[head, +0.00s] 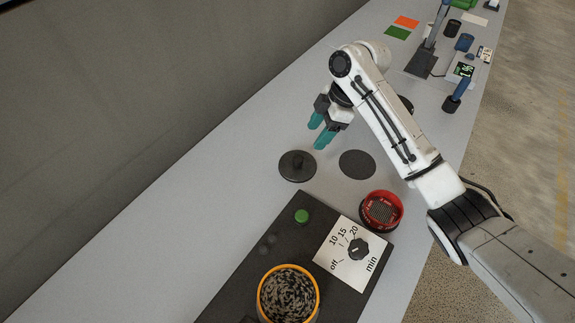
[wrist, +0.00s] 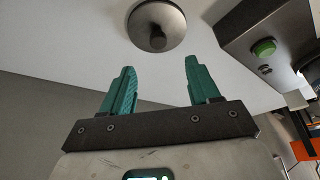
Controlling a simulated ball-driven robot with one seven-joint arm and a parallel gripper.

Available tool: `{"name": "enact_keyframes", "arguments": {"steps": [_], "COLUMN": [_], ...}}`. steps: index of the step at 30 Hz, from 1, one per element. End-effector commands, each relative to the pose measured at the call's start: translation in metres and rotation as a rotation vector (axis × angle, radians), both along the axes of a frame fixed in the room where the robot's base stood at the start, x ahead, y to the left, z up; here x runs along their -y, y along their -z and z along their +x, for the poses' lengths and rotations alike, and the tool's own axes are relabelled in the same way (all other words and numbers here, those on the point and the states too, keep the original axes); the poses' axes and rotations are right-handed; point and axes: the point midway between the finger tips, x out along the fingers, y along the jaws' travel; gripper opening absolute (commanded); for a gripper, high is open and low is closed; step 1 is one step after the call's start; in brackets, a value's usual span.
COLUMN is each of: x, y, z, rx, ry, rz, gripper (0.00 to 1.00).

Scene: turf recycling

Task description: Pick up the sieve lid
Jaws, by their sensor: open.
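The sieve lid (head: 297,167) is a dark round disc with a small knob, lying on the grey bench in the head view. In the wrist view the lid (wrist: 157,20) shows beyond the fingertips, its knob at the centre. My gripper (head: 318,132) has teal fingers and is above the bench, a little beyond the lid in the head view. It is open and empty, and the fingers are apart from the lid. The wrist view shows both fingers of my gripper (wrist: 159,72) spread, with the lid's knob ahead of the gap between them.
A flat dark disc (head: 357,164) lies right of the lid. A red-rimmed sieve (head: 381,211) stands nearer. A dark machine has a green button (head: 302,216), a timer dial (head: 358,249) and an orange-rimmed bowl (head: 289,268) of dark bits. Bench left of the lid is clear.

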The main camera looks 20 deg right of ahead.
Motion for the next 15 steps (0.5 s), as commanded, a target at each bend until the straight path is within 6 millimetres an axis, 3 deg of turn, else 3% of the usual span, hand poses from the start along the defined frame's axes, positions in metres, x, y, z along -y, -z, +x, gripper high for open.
{"name": "enact_keyframes", "arguments": {"steps": [9,15], "x": [-0.015,-0.02], "y": [0.038,0.052], "z": [0.002,0.004], "rx": [-0.004,-0.002], "ry": [-0.005,-0.005], "rz": [-0.001,-0.002], "gripper": [0.61,0.61]}}
